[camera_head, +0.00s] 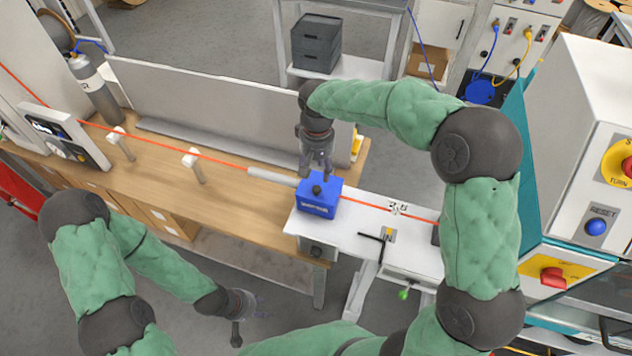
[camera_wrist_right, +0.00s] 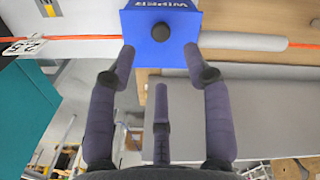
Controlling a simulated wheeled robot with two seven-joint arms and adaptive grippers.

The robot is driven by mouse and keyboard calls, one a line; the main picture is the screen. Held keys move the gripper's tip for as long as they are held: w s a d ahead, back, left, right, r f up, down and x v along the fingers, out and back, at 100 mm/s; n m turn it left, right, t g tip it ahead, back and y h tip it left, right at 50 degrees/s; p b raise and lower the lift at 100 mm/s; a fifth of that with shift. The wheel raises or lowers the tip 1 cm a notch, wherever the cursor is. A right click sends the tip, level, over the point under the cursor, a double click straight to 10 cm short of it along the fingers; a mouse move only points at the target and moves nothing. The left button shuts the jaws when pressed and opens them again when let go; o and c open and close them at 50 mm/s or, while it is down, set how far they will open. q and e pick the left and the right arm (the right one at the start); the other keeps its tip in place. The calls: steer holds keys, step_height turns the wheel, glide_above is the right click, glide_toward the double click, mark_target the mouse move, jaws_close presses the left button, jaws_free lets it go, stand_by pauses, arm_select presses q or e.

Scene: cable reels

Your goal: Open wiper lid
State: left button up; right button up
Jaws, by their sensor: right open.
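The blue wiper (camera_head: 319,203), a box with white lettering, sits on the orange cable where the wooden bench meets the white table. Its lid looks closed and has a dark round knob (camera_head: 316,190) on top. My right gripper (camera_head: 317,172) is just above and behind the wiper, pointing down. In the right wrist view the wiper (camera_wrist_right: 145,50) and knob (camera_wrist_right: 161,32) lie beyond the spread fingers, with nothing between the fingertips (camera_wrist_right: 160,58). My left gripper (camera_head: 256,303) hangs low in front of the bench, away from the wiper; its fingers look spread and empty.
The orange cable (camera_head: 225,160) runs along the wooden bench (camera_head: 225,205) past white posts (camera_head: 193,160). A grey panel (camera_head: 200,105) stands behind the bench. A black hex key (camera_head: 375,240) lies on the white table (camera_head: 345,248). A teal-and-white machine with buttons (camera_head: 585,110) stands at right.

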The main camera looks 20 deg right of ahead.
mark_target(317, 188)
step_height(317, 188, down, 8)
steer(key=shift+w, duration=0.15)
stand_by(0.3)
jaws_close()
